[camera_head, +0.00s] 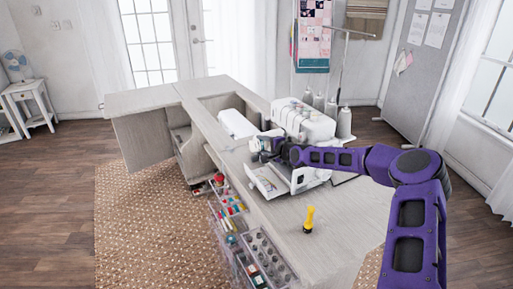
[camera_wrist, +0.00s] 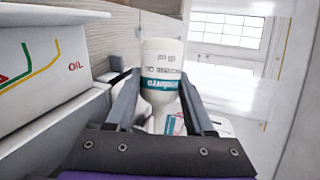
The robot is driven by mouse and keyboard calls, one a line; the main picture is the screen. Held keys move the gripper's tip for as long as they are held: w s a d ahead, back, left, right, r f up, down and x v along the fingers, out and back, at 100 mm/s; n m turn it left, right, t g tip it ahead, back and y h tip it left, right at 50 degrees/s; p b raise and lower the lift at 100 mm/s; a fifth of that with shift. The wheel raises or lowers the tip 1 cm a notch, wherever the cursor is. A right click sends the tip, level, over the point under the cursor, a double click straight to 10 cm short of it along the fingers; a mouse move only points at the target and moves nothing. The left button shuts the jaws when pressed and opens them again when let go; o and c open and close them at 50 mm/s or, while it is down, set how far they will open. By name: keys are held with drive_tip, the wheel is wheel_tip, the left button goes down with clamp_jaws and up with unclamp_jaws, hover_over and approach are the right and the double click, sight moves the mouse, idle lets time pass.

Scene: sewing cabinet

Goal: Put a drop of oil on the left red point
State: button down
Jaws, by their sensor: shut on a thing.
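My gripper (camera_wrist: 158,82) is shut on a white oil bottle (camera_wrist: 162,62) with a teal label and dark print. In the head view my gripper (camera_head: 268,149) is in front of the white sewing machine (camera_head: 303,120), above its open lower front. In the wrist view a white panel (camera_wrist: 40,45) at the left carries red, yellow and green lines and the red word OIL (camera_wrist: 75,66). I cannot make out a left red point. The bottle's tip is not clear in either view.
The machine stands on a light wooden cabinet (camera_head: 345,215). A yellow tool (camera_head: 309,219) stands upright near the front. Thread cones (camera_head: 344,122) stand behind the machine. Open drawers (camera_head: 262,255) with small supplies hang at the cabinet's side.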

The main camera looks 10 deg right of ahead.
drive_tip(key=shift+w+d+f+m+b, duration=0.1)
drive_tip(key=shift+d+f+m+b, duration=0.2)
drive_tip(key=shift+d+f+b, duration=0.35)
drive_tip(key=shift+d+y+b, duration=0.25)
drive_tip(key=shift+y+b, duration=0.15)
drive_tip(key=shift+b, duration=0.55)
drive_tip(key=shift+r+m+t+y+b, duration=0.3)
drive_tip(key=shift+r+m+b, duration=0.05)
drive_tip(key=shift+m+b, duration=0.35)
drive_tip(key=shift+m+t+y, duration=0.3)
drive_tip(key=shift+m+y, duration=0.2)
drive_tip(key=shift+m, duration=0.3)
drive_tip(key=shift+d, duration=0.1)
